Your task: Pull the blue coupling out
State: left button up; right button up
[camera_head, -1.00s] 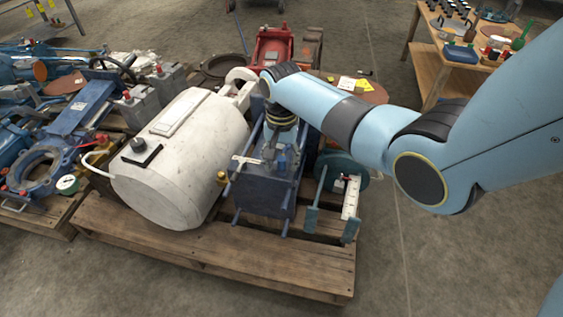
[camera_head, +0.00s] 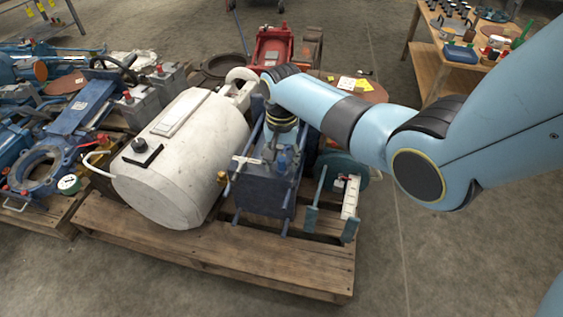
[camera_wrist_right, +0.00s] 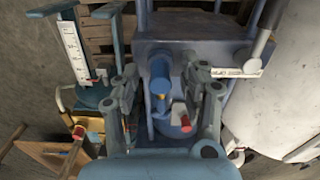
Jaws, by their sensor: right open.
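The blue coupling (camera_wrist_right: 160,82) shows in the right wrist view as a small bright blue cylindrical piece at the dark blue machine block (camera_wrist_right: 190,28). It is a small blue spot in the head view (camera_head: 281,163), on top of the block (camera_head: 262,192). My right gripper (camera_wrist_right: 163,88) is open, with one finger on each side of the coupling. I cannot tell whether either finger touches it. In the head view my right gripper (camera_head: 271,152) points down over the block, small and partly merged with it. My left gripper is not in view.
A large white tank (camera_head: 185,160) lies close left of the block on the wooden pallet (camera_head: 210,248). A green wheel-like part with a white scale (camera_head: 350,196) stands close on the right. Red equipment (camera_head: 272,47) is behind.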

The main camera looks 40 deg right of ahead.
aim_at(282, 158)
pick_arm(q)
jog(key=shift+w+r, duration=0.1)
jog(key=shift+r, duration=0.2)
pick_arm(e)
jog(key=shift+c, duration=0.4)
grip_shut()
pick_arm(q)
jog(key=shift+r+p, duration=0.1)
jog(key=shift+p, duration=0.25)
pick_arm(e)
jog(key=shift+r, duration=0.15)
pick_arm(q)
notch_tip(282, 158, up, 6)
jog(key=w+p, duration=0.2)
jog(key=p, duration=0.3)
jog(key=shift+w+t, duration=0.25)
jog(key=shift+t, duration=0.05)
pick_arm(e)
jog(key=shift+r, duration=2.9)
